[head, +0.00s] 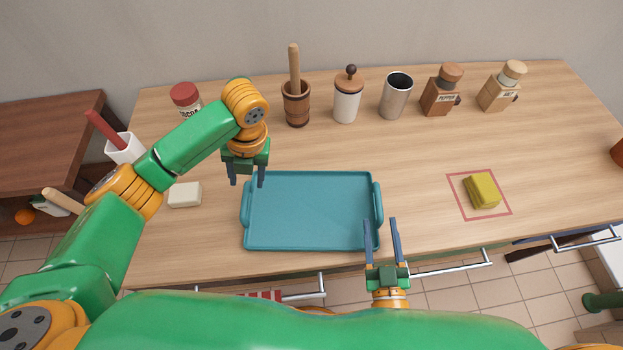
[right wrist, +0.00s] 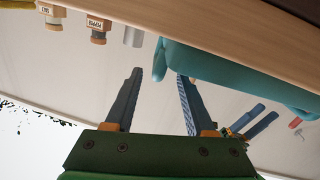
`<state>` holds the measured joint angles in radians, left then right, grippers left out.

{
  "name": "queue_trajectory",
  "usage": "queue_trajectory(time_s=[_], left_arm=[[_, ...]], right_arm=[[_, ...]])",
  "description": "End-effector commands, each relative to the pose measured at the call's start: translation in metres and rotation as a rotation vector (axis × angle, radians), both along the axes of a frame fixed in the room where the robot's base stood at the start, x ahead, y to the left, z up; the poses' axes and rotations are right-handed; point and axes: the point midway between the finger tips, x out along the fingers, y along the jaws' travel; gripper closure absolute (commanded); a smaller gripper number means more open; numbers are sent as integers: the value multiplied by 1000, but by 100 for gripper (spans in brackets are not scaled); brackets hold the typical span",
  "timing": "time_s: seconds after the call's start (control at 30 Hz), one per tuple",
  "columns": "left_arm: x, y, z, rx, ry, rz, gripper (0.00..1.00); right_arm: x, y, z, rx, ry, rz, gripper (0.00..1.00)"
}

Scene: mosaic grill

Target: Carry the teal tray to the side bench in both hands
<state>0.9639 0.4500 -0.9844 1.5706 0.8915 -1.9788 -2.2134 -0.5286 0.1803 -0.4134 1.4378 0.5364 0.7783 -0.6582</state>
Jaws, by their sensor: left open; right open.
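The teal tray (head: 312,210) lies flat on the wooden counter, empty, with a raised handle at its left and right ends. It also shows in the right wrist view (right wrist: 235,78). My left gripper (head: 247,182) is open, pointing down above the tray's back left corner, near the left handle. My right gripper (head: 380,222) is open at the tray's front right corner, its fingertips close to the right handle. In the right wrist view its fingers (right wrist: 158,76) are apart with nothing held; whether they straddle the handle is unclear. A darker brown bench (head: 45,150) stands at the left.
A white block (head: 185,195) lies left of the tray. A yellow sponge (head: 482,190) lies inside a red outlined square at the right. A mortar (head: 296,105), jar (head: 347,100), metal cup (head: 396,97) and bottles line the back. The counter between tray and sponge is clear.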

Motion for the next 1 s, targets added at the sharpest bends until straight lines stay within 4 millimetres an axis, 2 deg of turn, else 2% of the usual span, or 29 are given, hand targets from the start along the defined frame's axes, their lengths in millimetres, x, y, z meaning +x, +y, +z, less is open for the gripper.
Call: queue_trajectory(time_s=[0.37, 0.7, 0.83, 1.0], left_arm=[[0, 2, -4, 3, 4, -9, 45], [-2, 12, -54, 3, 4, -8, 45], [-2, 14, -65, 3, 3, -10, 45], [-2, 15, -69, 2, 1, -10, 45]], right_arm=[[4, -1, 0, -2, -6, -6, 45], [56, 3, 0, -3, -7, -6, 45], [67, 4, 0, -3, -6, -5, 45], [71, 4, 0, -2, -6, -5, 45]])
